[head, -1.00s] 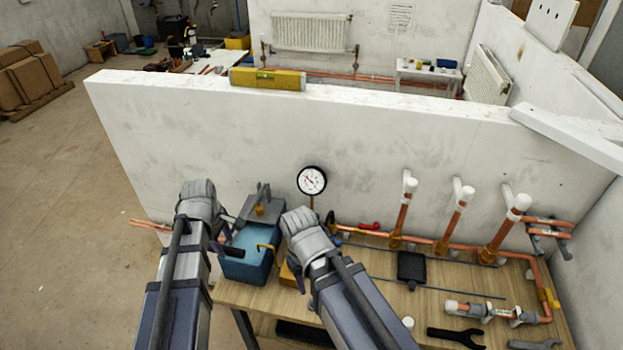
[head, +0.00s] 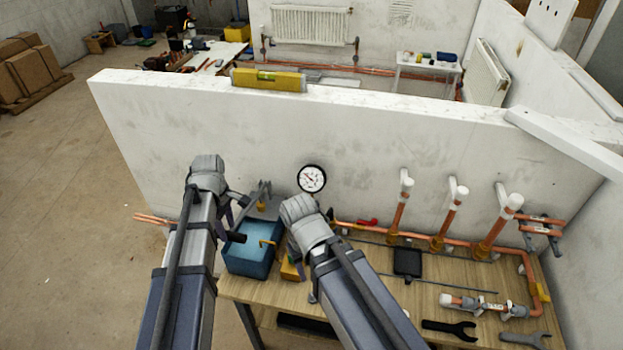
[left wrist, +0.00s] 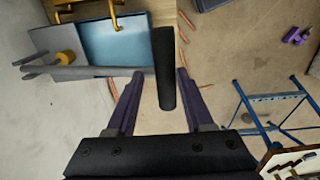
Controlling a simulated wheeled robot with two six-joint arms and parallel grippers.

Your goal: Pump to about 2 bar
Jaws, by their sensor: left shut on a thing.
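The test pump is a blue tank (head: 246,262) with a grey lever, at the left end of the workbench. My left gripper (head: 230,229) is over the pump's left side, shut on its black handle (head: 236,238). In the left wrist view the handle (left wrist: 164,50) lies between the two fingers (left wrist: 160,74), with the tank (left wrist: 112,42) behind it. The round white pressure gauge (head: 312,179) stands behind the pump, against the wall; its needle is too small to read.
Copper pipes (head: 440,243) with white-capped risers run along the right of the workbench (head: 360,290). A black square item (head: 407,262) and wrenches (head: 449,331) lie there. A low white wall (head: 250,130) stands behind, with a yellow level (head: 268,78) on top.

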